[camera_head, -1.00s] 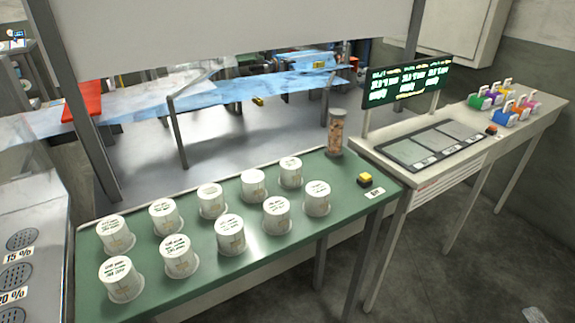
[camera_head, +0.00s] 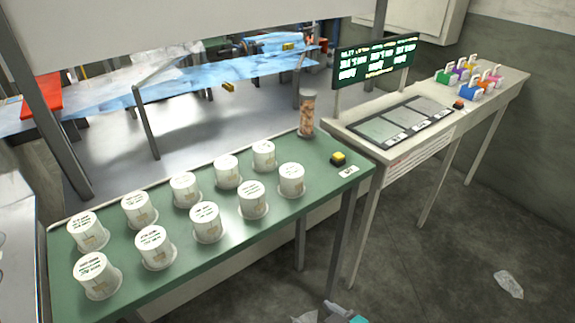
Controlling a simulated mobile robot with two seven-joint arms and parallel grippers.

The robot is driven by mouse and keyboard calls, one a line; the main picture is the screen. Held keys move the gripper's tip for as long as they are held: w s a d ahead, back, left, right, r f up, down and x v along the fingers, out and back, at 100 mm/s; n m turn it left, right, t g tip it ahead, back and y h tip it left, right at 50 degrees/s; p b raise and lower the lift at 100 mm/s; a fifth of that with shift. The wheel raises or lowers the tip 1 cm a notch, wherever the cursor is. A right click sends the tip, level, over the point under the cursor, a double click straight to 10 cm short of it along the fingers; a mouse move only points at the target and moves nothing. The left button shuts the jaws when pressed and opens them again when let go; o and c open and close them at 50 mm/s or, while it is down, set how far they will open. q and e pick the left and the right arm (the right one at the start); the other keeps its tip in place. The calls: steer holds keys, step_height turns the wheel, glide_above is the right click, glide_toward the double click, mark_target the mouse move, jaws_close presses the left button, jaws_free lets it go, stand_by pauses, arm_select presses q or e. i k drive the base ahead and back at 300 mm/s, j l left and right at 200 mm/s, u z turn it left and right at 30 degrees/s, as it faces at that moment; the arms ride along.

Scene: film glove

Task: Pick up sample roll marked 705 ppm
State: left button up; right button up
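Several white sample rolls with printed labels stand upright in two rows on the green table (camera_head: 300,212). The front row includes a roll at the left end (camera_head: 96,276), a roll in the middle (camera_head: 206,222) and a roll at the right end (camera_head: 291,180). The back row runs from a roll at the left (camera_head: 87,231) to a roll at the right (camera_head: 263,156). The label print is too small to read, so I cannot tell which roll is marked 705 ppm.
A clear jar (camera_head: 307,113) and a yellow button (camera_head: 338,158) are at the green table's right end. A pale bench (camera_head: 400,150) to the right bears a lit display (camera_head: 375,62), grey panels (camera_head: 380,130) and coloured tagged blocks (camera_head: 470,88). Crumpled plastic (camera_head: 508,284) lies on the floor.

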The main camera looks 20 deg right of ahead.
mark_target(291, 174)
steer(key=l+u, duration=0.1)
steer(key=u, duration=0.3)
steer(key=l+u, duration=0.1)
steer(key=u, duration=0.3)
steer(key=l+u, duration=0.1)
steer(key=u, duration=0.25)
steer(key=l+u, duration=0.1)
steer(key=u, duration=0.3)
steer(key=k+l+u, duration=0.15)
steer(key=l+u, duration=0.2)
steer(key=k+l+u, duration=0.2)
steer(key=l+u, duration=0.2)
steer(key=k+l+u, duration=0.4)
steer(key=k+l, duration=0.2)
steer(key=k, duration=0.05)
